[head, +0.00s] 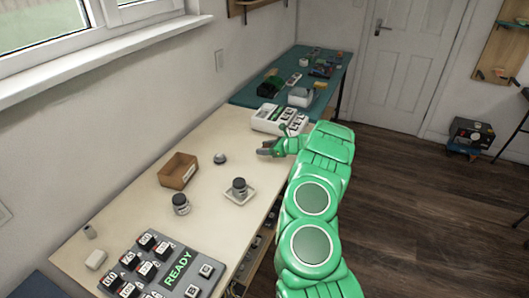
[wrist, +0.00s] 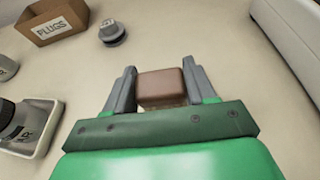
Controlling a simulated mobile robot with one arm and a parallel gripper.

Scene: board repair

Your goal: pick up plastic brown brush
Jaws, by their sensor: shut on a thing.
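The brown brush (wrist: 161,88) shows in the wrist view as a small brown block with rounded edges. It sits between the two grey fingers of my gripper (wrist: 160,85), which is shut on it. Part of the brush is hidden behind the gripper's dark green front plate. In the head view, my gripper (head: 268,149) is over the cream table (head: 215,135), near its right edge and just in front of a white device. The brush cannot be made out clearly there. I cannot tell whether the brush touches the table.
A cardboard box (head: 178,170) marked PLUGS in the wrist view and a grey knob (head: 220,158) lie left of my gripper. A jar on a white dish (head: 239,193) and another jar (head: 181,204) stand nearer. The white device (head: 279,119) stands beyond my gripper.

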